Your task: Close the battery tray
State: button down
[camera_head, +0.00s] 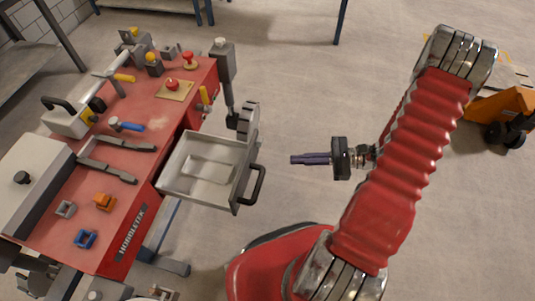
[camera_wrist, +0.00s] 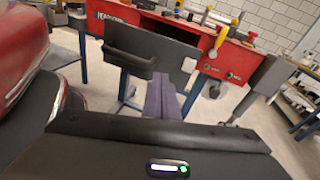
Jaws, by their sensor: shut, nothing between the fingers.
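The battery tray (camera_head: 205,168) is a light grey, open-topped drawer sticking out of the side of the red workbench. A dark bar handle (camera_head: 253,186) is on its outer front. The tray looks empty apart from a raised or recessed rectangle on its floor. In the wrist view, the tray's dark front panel (camera_wrist: 172,62) faces me with its handle (camera_wrist: 128,60) at the left. My gripper (camera_head: 292,159) is shut, with purple fingers pointing left toward the tray front. A clear gap separates it from the handle. In the wrist view the fingers (camera_wrist: 162,85) overlap the panel's lower edge.
The red bench (camera_head: 130,180) carries a grey box (camera_head: 35,175), dark bars, clamps and a red button (camera_head: 190,59). A grey post with a disc (camera_head: 247,120) stands beside the tray. An orange pallet jack (camera_head: 500,108) is at the far right. The floor between is clear.

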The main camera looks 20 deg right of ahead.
aim_at(256, 153)
jog(key=d+f+m+t, duration=0.1)
jog(key=f+m+t, duration=0.1)
jog(key=d+f+m+t, duration=0.2)
jog(key=shift+s+f, duration=0.1)
jog(key=shift+f, duration=0.05)
jog(key=shift+a, duration=0.1)
jog(key=shift+x, duration=6.95)
jog(key=shift+f, duration=0.15)
